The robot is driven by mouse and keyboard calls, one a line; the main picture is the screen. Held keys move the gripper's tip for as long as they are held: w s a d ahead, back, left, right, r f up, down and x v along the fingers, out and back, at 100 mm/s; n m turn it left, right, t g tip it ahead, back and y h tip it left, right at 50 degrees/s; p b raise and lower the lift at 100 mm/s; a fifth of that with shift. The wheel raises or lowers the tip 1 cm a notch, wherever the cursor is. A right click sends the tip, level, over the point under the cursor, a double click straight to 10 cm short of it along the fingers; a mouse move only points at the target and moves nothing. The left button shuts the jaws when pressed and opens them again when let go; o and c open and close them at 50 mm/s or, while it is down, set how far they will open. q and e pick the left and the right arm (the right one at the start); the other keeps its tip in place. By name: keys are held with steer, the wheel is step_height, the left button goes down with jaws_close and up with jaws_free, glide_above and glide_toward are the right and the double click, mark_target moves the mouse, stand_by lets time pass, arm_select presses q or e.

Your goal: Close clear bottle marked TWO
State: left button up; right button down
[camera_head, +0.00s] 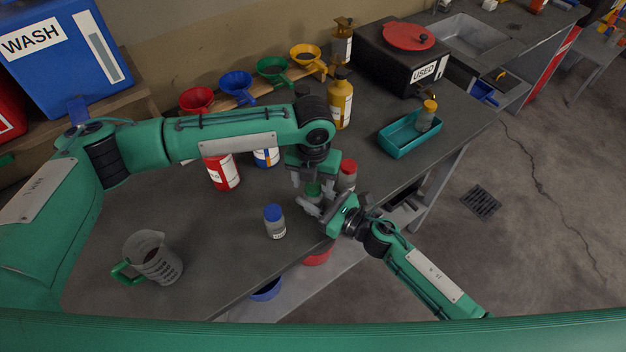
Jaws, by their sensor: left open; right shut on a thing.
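A clear bottle with a green cap (313,190) stands near the table's front edge, between my two grippers. Its label is hidden, so I cannot read whether it says TWO. My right gripper (318,208) comes in from the lower right and is shut on this bottle's body. My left gripper (311,182) points down from above, open, with its fingers around or just above the green cap; I cannot tell if they touch it. A clear bottle with a blue cap (274,222) stands to the left, its label too small to read. A red-capped clear bottle (347,176) stands just behind.
A measuring jug (155,260) stands at the front left. Red (222,172) and blue-white containers stand behind my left arm. A yellow bottle (341,100), coloured funnels and a teal tray (409,136) are further back. Red and blue bins sit below the front edge.

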arm_select(q)
step_height(320, 180, up, 12)
stand_by(0.4)
arm_select(e)
steer(key=c, duration=0.7)
jaws_free()
steer(key=shift+c, duration=0.2)
arm_select(q)
steer(key=shift+f, duration=0.1)
step_height(320, 180, down, 5)
steer(key=b, duration=0.5)
steer(key=shift+f, duration=0.15)
steer(key=shift+f+b, duration=0.15)
steer(key=shift+b, duration=0.2)
arm_select(e)
steer(key=v, duration=1.4)
